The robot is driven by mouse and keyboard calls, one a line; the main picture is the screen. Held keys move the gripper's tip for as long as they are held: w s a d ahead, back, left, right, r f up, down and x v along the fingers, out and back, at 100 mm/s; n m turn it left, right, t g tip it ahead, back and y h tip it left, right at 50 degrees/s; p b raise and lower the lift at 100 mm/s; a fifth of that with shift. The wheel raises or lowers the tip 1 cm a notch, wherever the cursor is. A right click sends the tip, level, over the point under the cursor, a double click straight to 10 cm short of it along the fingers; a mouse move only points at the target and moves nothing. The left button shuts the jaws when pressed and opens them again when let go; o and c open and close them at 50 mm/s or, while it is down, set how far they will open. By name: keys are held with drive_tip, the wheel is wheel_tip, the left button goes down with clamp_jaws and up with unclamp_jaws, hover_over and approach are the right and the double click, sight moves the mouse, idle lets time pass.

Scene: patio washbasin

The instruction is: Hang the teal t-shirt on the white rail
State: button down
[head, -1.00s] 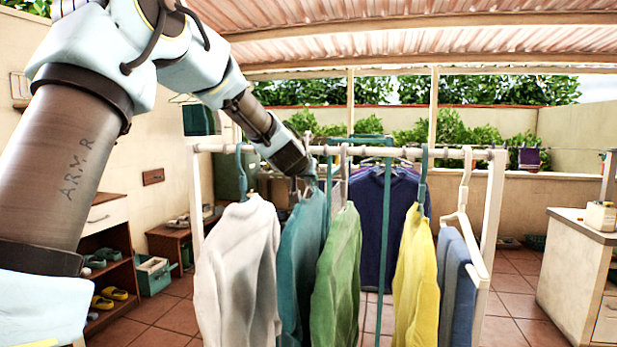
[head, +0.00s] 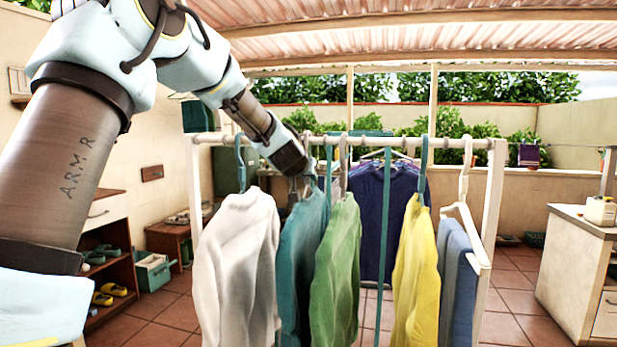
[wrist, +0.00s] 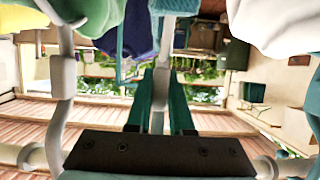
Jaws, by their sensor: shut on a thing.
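The teal t-shirt (head: 302,250) hangs on its hanger between a white shirt and a green one. My gripper (head: 305,180) is at the top of its hanger, close to the white rail (head: 400,142), and is shut on the hanger. In the wrist view my gripper's teal fingers (wrist: 161,100) close on the pale hanger stem, with a teal garment (wrist: 175,6) at the top edge. The rail also shows at the left of the wrist view (wrist: 22,156); my palm covers its middle. I cannot tell whether the hook rests on the rail.
The white shirt (head: 236,265) hangs close on the left and the green shirt (head: 337,265) close on the right. Further right are a yellow shirt (head: 416,260) and blue trousers (head: 457,280). A purple shirt (head: 375,215) hangs behind. A counter (head: 575,270) stands at the right.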

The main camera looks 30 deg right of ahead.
drive_tip(key=c, duration=0.7)
unclamp_jaws()
drive_tip(key=shift+s+a+f, duration=0.1)
drive_tip(key=shift+s+a, duration=0.05)
drive_tip(key=s+a+b, duration=0.7)
drive_tip(key=s+a, duration=0.1)
drive_tip(key=shift+s, duration=0.25)
